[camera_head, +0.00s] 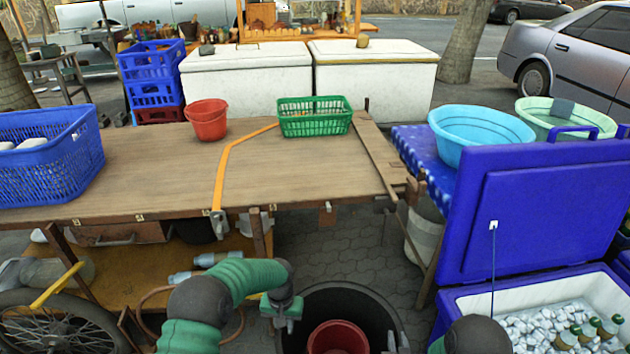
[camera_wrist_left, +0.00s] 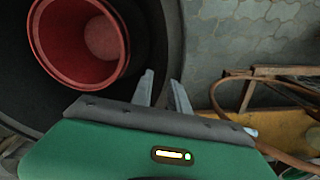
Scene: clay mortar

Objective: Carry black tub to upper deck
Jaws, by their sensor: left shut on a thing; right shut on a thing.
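The black tub (camera_head: 372,300) is at the bottom centre of the head view, with a red bucket (camera_head: 338,338) inside it. Its lower part is cut off. My left gripper (camera_head: 284,316) is shut on the tub's left rim; the left wrist view shows its fingers (camera_wrist_left: 160,88) at the dark rim beside the red bucket (camera_wrist_left: 90,45). My right gripper (camera_head: 396,342) shows only partly, shut at the tub's right rim. The upper deck (camera_head: 150,170) is the cart's wooden top, beyond the tub. The lower deck (camera_head: 120,275) is beneath it.
A blue basket (camera_head: 60,165), a small red bucket (camera_head: 207,120) and a green basket (camera_head: 315,118) stand on the upper deck. Its front middle is bare, crossed by an orange strap (camera_head: 223,170). A blue cooler (camera_head: 540,215) with an open lid stands at right.

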